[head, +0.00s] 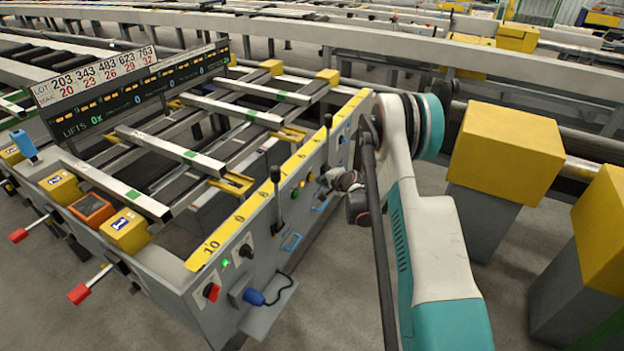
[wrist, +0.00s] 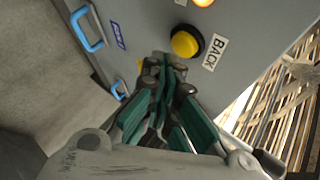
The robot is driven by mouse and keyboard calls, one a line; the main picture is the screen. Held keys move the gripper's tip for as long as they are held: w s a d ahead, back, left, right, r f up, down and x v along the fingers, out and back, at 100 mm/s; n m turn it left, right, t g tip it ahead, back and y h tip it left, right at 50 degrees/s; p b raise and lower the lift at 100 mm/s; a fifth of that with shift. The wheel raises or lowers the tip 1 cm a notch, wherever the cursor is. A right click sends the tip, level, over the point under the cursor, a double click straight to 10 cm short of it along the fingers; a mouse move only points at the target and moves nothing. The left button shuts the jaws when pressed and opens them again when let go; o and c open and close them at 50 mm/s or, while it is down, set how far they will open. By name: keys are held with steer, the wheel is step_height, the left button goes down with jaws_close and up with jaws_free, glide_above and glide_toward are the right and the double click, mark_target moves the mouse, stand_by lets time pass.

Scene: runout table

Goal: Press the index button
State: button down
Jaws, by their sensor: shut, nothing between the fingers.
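My gripper (wrist: 165,62) is shut and empty, with its fingertips close to the grey side panel. In the wrist view a yellow round button (wrist: 186,42) with a black collar sits just beyond and right of the fingertips; the label beside it reads BACK (wrist: 215,53). A lit orange button (wrist: 203,2) is cut off by the top edge. No label reading "index" is legible, so I cannot tell which button that is. In the head view my gripper (head: 327,181) is beside the panel, right of a small lit orange button (head: 309,178) and a green one (head: 296,194).
Blue handles (wrist: 87,28) stick out of the panel left of my gripper. The runout table carries levers (head: 276,180), a red switch (head: 211,292), a blue plug (head: 254,297) and a numbered yellow scale (head: 262,205). Yellow-topped posts (head: 508,140) stand right of my arm.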

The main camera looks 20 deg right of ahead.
steer(key=shift+w, duration=0.1)
steer(key=shift+w+a, duration=0.25)
steer(key=shift+w+a, duration=0.35)
steer(key=shift+w, duration=0.05)
stand_by(0.9)
steer(key=shift+s+d, duration=0.1)
stand_by(0.3)
steer(key=shift+s+d, duration=0.45)
steer(key=shift+s, duration=0.2)
steer(key=s+d, duration=0.1)
steer(key=s, duration=0.1)
steer(key=s+d, duration=0.2)
stand_by(0.5)
stand_by(0.6)
